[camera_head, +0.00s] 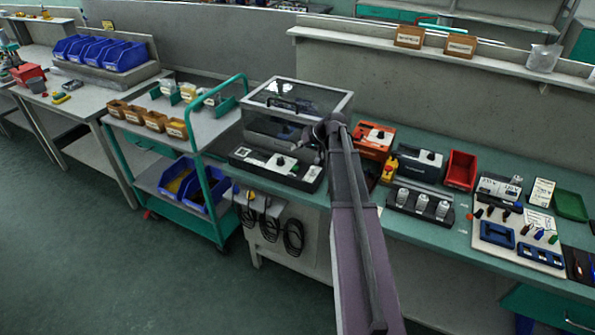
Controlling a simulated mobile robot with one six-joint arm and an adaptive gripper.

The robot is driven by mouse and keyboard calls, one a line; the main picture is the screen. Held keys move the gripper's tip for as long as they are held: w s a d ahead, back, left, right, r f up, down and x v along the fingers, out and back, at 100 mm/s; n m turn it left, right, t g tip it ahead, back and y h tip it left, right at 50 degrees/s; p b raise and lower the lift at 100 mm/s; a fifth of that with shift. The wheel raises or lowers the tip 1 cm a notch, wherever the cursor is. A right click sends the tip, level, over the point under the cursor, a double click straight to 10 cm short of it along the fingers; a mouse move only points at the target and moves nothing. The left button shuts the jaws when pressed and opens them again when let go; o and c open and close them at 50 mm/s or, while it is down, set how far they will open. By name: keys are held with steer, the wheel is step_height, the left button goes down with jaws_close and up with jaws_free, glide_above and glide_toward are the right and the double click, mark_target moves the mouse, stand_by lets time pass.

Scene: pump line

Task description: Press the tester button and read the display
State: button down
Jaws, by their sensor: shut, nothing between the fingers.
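A tester-like unit with a clear lid (310,95) stands on the green bench. Its low dark front panel (262,162) carries pale display-like patches and a dark knob or button; any reading is too small to make out. An orange-red device (376,133) with a white face and a dark knob stands to its right. A grey device (420,160) with a pale face stands further right. I cannot tell which one is the tester. My arm rises from the bottom and its bent joint covers the clear-lidded unit's right side.
A yellow-and-red button box (389,170), a red bin (461,170) and a dark rack (419,205) with white-topped parts crowd the bench right of my arm. A green-framed cart (206,127) stands left. Cables (268,228) hang below the bench front. The floor at lower left is clear.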

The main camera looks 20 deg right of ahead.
mark_target(292, 167)
steer(key=shift+f+b, duration=2.5)
steer(key=shift+f, duration=0.35)
steer(key=shift+f, duration=0.2)
steer(key=shift+f+b, duration=0.25)
steer(key=shift+b, duration=0.2)
steer(key=shift+s+f+b, duration=0.1)
steer(key=shift+f+b, duration=0.3)
steer(key=shift+r, duration=0.2)
stand_by(0.5)
steer(key=shift+r+p, duration=0.7)
steer(key=shift+p, duration=0.2)
step_height(292, 167, up, 5)
steer(key=p, duration=0.5)
